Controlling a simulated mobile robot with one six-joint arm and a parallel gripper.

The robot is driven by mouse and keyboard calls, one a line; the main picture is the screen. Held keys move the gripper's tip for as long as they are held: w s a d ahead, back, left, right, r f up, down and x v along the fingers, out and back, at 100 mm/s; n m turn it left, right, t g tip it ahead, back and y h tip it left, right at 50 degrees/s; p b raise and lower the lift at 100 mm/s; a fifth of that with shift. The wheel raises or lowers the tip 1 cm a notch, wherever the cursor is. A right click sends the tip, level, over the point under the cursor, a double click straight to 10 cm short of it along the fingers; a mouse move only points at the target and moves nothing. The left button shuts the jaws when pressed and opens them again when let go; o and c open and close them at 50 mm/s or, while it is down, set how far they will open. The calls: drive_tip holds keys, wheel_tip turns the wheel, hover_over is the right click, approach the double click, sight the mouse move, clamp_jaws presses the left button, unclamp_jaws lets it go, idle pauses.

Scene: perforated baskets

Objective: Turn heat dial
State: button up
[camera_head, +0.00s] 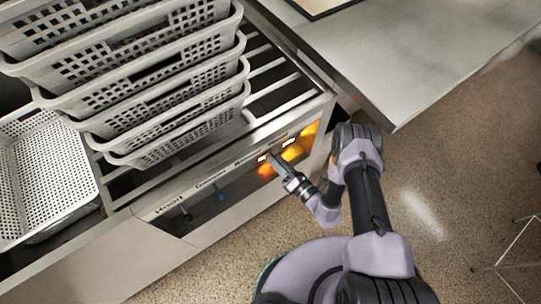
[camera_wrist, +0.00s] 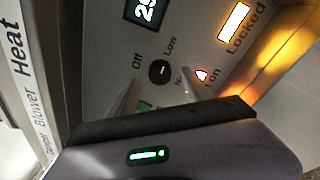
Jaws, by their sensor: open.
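The control panel (camera_head: 225,192) is on the front face of the grey fryer-like unit. In the wrist view a small round black dial (camera_wrist: 158,71) sits on the panel, with "Off" at its upper left, "Low" above it and a partly hidden "H" label at its lower right. The word "Heat" (camera_wrist: 15,47) is on the panel edge at the left. My gripper (camera_head: 272,159) is at the panel front in the head view. In the wrist view my gripper (camera_wrist: 157,88) is open, its fingers apart just below the dial. Contact with the dial cannot be told.
Stacked perforated baskets (camera_head: 150,85) stand on the unit above the panel. A steel table (camera_head: 400,60) is at the upper right. Open floor (camera_head: 440,180) lies right of my arm.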

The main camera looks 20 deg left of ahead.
drive_tip(key=shift+b+x, duration=0.35)
drive_tip(key=shift+x, duration=1.4)
clamp_jaws()
drive_tip(key=shift+n, duration=0.3)
drive_tip(key=shift+s+a+r+n+h+p, duration=0.1)
drive_tip(key=shift+n+h+p, duration=0.25)
drive_tip(key=shift+n+p, duration=1.5)
drive_tip(key=shift+s+a+r+n+h+p, duration=0.15)
drive_tip(key=shift+n+h, duration=0.15)
drive_tip(key=shift+n, duration=3.1)
drive_tip(key=shift+s+d+n+h+p, duration=0.1)
drive_tip(key=shift+n+h+p, duration=0.25)
drive_tip(key=shift+n+p, duration=1.5)
drive_tip(key=shift+n+t+b, duration=0.3)
drive_tip(key=shift+n+b, duration=0.45)
drive_tip(key=shift+n, duration=0.25)
